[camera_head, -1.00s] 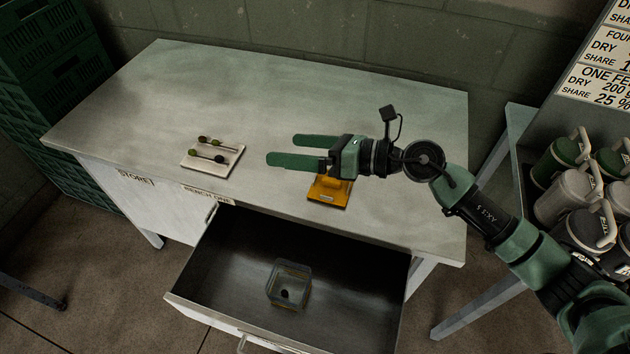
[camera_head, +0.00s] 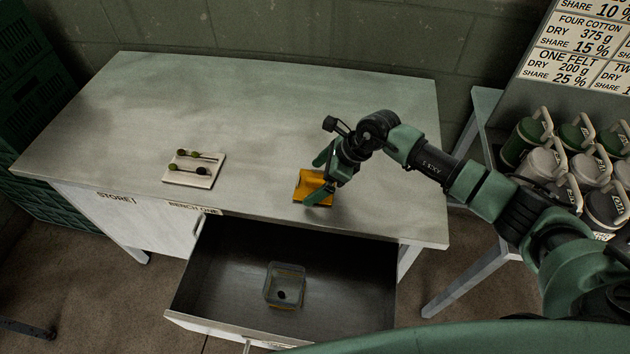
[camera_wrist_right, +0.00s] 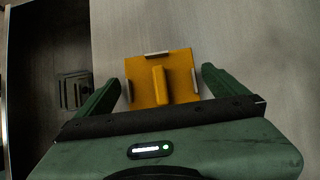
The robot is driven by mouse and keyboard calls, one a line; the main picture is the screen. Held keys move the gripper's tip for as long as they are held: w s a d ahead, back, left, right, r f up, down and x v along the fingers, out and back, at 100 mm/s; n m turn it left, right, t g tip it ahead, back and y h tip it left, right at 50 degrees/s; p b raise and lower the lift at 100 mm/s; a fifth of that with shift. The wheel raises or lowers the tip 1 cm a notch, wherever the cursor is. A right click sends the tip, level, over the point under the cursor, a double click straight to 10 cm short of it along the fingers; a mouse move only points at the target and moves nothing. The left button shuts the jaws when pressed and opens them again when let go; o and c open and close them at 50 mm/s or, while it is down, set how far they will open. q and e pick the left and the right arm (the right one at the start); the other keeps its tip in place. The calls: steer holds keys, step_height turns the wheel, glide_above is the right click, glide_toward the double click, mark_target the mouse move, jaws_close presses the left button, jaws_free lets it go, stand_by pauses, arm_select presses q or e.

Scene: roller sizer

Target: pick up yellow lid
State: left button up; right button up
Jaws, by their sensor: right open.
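The yellow lid (camera_head: 309,186) lies flat on the bench top near its front edge, above the open drawer. In the right wrist view the lid (camera_wrist_right: 180,72) is square, with a raised bar handle (camera_wrist_right: 160,86) and grey clips on its edges. My right gripper (camera_head: 317,182) is over the lid, pointing down, and hides part of it in the head view. In the wrist view its two open fingers (camera_wrist_right: 160,80) stand on either side of the lid's near part, with nothing held. My left gripper is not in view.
The drawer (camera_head: 225,265) is pulled out and holds a clear square container (camera_head: 284,286). A white plate (camera_head: 194,171) with small dark-ended rods lies left on the bench (camera_head: 240,110). Lidded jugs (camera_head: 584,165) stand on a side table at right. Mid-bench is clear.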

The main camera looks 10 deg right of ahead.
steer(key=shift+a+f, duration=0.15)
steer(key=shift+f, duration=0.15)
steer(key=c, duration=1.1)
